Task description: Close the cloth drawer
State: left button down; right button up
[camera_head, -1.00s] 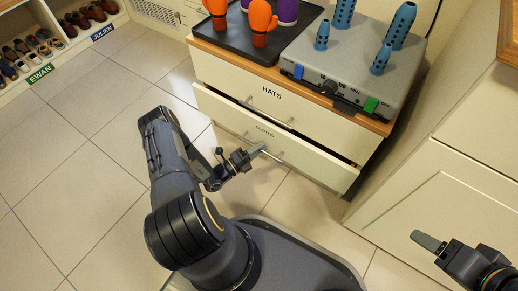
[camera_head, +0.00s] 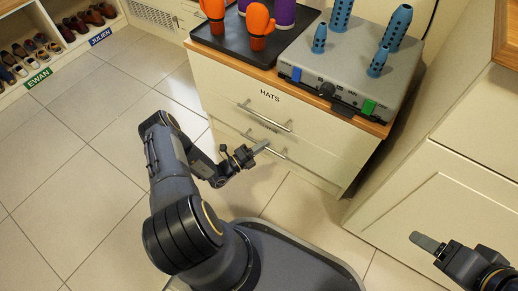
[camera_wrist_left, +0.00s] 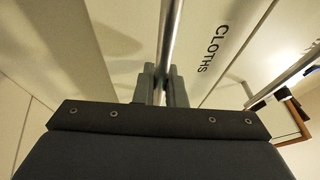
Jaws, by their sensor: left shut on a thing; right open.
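The cloth drawer (camera_head: 312,168) is the pale lower drawer of the cabinet. Its front sits in line with the hats drawer (camera_head: 322,133) above, and no gap shows between them. My left gripper (camera_head: 262,147) is shut on the cloth drawer's metal bar handle (camera_head: 278,154). In the left wrist view the fingers (camera_wrist_left: 162,84) close around the handle bar (camera_wrist_left: 173,35), beside the "CLOTHS" label (camera_wrist_left: 216,48) on the drawer front. My right gripper (camera_head: 426,241) is open and empty at the lower right, away from the cabinet.
On the cabinet top (camera_head: 272,73) are a black tray (camera_head: 232,45) with orange gloves (camera_head: 257,26) and a grey device (camera_head: 346,75) with blue pegs. A pale panelled unit (camera_head: 450,215) stands at right. Tiled floor (camera_head: 75,180) is clear at left.

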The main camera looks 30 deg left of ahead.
pick_arm(q)
jog(key=shift+w, duration=0.2)
jog(key=c, duration=1.5)
grip_release()
jog(key=p+v, duration=0.2)
jog(key=v, duration=0.6)
